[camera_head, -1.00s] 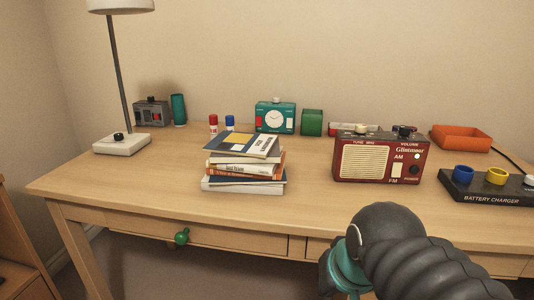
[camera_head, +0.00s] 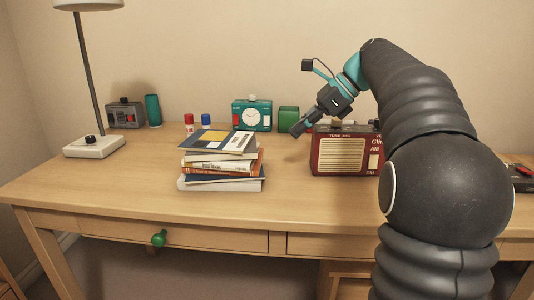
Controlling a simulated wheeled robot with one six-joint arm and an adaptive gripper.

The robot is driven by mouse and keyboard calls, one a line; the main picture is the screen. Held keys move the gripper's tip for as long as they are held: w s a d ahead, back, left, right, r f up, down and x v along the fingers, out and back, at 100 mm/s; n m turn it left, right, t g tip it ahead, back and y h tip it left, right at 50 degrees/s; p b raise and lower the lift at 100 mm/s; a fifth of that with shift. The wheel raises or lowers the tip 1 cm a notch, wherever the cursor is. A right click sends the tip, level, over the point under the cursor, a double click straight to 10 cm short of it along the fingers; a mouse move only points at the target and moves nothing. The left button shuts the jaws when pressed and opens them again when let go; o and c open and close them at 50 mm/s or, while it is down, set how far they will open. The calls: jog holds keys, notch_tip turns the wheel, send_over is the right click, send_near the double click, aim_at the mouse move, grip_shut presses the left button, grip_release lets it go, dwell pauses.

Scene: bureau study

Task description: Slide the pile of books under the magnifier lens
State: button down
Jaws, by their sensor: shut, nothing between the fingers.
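The pile of books (camera_head: 222,163) stands near the middle of the desk, several volumes stacked a little unevenly, with a blue, yellow and white book on top. My gripper (camera_head: 297,131) is shut and empty. It points down and left, to the right of the pile and above desk height, apart from the books, in front of the green box and by the radio's upper left corner. I see no magnifier lens in this view.
A red radio (camera_head: 342,155) stands right of the pile, partly behind my arm. A teal clock (camera_head: 251,115), green box (camera_head: 288,119) and two small glue-stick-like tubes (camera_head: 189,124) stand behind. A lamp (camera_head: 94,146) is at left. The desk (camera_head: 125,175) is clear left of the pile.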

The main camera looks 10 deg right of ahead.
jog(key=shift+m, duration=0.3)
jog(key=x, duration=0.3)
jog(key=b+x, duration=0.1)
jog(key=x, duration=0.2)
jog(key=b+x, duration=0.1)
jog(key=x, duration=0.2)
jog(key=shift+w+a+f, duration=0.15)
jog(key=shift+w, duration=0.25)
